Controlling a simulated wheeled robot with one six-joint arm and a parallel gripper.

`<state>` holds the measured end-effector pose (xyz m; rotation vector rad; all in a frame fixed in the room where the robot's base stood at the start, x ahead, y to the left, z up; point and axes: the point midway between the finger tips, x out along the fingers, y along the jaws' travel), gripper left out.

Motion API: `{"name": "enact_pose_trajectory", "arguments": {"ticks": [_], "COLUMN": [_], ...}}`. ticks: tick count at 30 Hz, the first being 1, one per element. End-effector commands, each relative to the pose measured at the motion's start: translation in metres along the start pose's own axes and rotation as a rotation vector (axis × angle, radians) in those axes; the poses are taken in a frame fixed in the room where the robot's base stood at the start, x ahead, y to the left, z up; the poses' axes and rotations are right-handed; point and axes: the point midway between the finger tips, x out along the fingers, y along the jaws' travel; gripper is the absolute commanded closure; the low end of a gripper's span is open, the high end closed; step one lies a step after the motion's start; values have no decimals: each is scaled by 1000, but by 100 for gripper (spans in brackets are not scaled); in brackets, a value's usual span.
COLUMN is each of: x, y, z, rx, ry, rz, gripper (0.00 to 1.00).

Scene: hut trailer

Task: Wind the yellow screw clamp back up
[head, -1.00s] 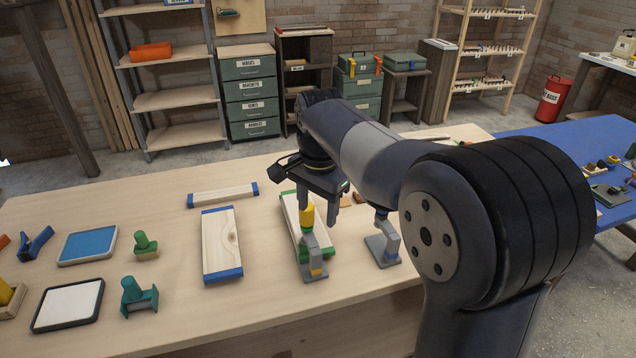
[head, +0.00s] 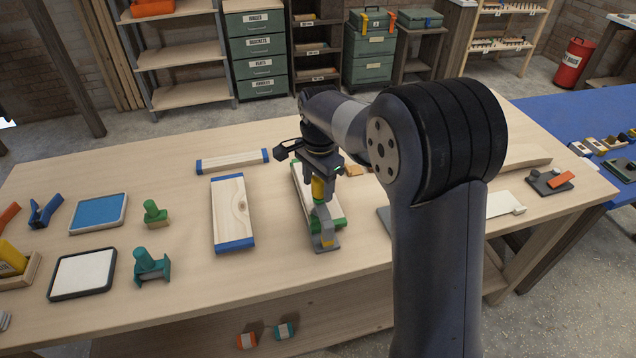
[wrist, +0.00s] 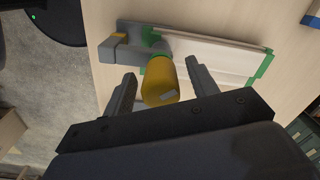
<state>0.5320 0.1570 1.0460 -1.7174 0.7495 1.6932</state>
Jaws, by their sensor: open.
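The yellow screw clamp has a grey frame and base (head: 325,240) at the front end of a board with green ends (head: 302,190). Its yellow handle (head: 318,189) stands upright on top, and it also shows in the wrist view (wrist: 160,82). My gripper (head: 321,180) is over the handle and pointing down. In the wrist view my gripper (wrist: 158,85) is open, with one finger on each side of the yellow handle and gaps visible between. The clamp's lower screw and pad are partly hidden.
A board with blue ends (head: 231,212) lies left of the clamp, and another blue-ended board (head: 232,161) lies behind. Right of the clamp, my arm hides part of the bench. A green stamp-like block (head: 152,264) stands further left.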

Motion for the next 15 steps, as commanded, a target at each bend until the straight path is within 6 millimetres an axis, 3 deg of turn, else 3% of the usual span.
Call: {"name": "enact_pose_trajectory", "arguments": {"ticks": [11,15], "x": [8,7], "y": [0,0], "z": [0,0], "rx": [0,0], "ry": [0,0], "rz": [0,0], "gripper": [45,55]}}
